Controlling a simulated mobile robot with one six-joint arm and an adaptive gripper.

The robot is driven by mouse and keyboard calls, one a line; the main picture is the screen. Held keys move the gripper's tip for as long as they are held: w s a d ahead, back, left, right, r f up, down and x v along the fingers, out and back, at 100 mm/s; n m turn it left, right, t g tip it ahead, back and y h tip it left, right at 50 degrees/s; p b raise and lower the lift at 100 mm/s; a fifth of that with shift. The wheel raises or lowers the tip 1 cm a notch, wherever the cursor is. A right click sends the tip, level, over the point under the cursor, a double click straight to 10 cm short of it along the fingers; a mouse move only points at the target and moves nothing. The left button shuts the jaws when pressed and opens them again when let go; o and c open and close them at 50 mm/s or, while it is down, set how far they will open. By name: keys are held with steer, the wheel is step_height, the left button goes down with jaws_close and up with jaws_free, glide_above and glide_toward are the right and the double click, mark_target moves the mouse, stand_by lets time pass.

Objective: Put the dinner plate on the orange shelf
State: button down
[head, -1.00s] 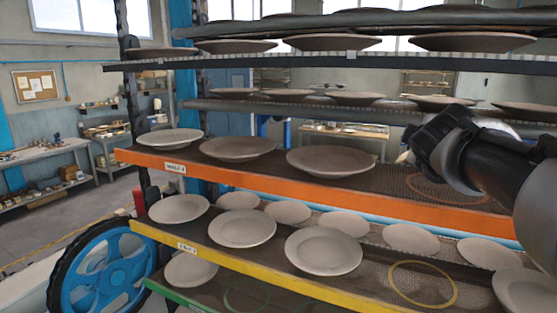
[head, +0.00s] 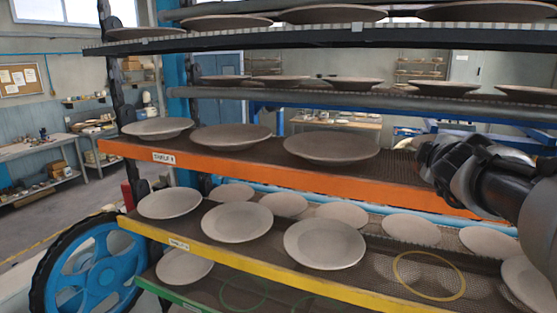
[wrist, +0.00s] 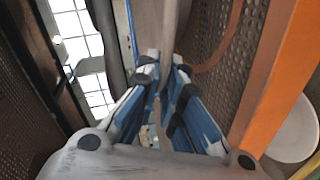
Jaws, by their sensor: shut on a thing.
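The orange shelf (head: 250,174) crosses the middle of the head view, with several pale plates on its left and middle. My gripper (head: 430,158) is at its right part, low over the mesh and hiding much of it. In the wrist view the orange edge (wrist: 275,60) runs down the right side. There my gripper (wrist: 162,65) is shut on the dinner plate (wrist: 174,25), seen edge-on as a thin grey strip between the fingers.
A dark shelf (head: 250,39) with plates hangs above. The yellow shelf (head: 210,247) below holds several plates and an empty yellow ring (head: 428,275). A plate (head: 330,146) on the orange shelf is left of my gripper. A blue wheel (head: 85,270) stands lower left.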

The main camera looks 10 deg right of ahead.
mark_target(419, 181)
steer(key=shift+w+a+f+b, duration=0.15)
steer(key=shift+a+f+b, duration=0.3)
steer(key=shift+a+f, duration=0.1)
steer(key=shift+w+a+f+b, duration=0.15)
steer(key=shift+a+f+b, duration=0.25)
steer(key=shift+a, duration=0.1)
steer(key=shift+w+d+f, duration=0.15)
steer(key=shift+w, duration=0.05)
steer(key=shift+d, duration=0.35)
steer(key=shift+s+d, duration=0.15)
steer(key=shift+d, duration=0.05)
steer(key=shift+s+a, duration=0.1)
steer(key=shift+s, duration=0.05)
steer(key=shift+a, duration=0.2)
steer(key=c, duration=2.2)
jaws_free()
steer(key=shift+a+f, duration=0.1)
steer(key=shift+f, duration=0.15)
steer(key=shift+o, duration=0.9)
steer(key=shift+d, duration=0.2)
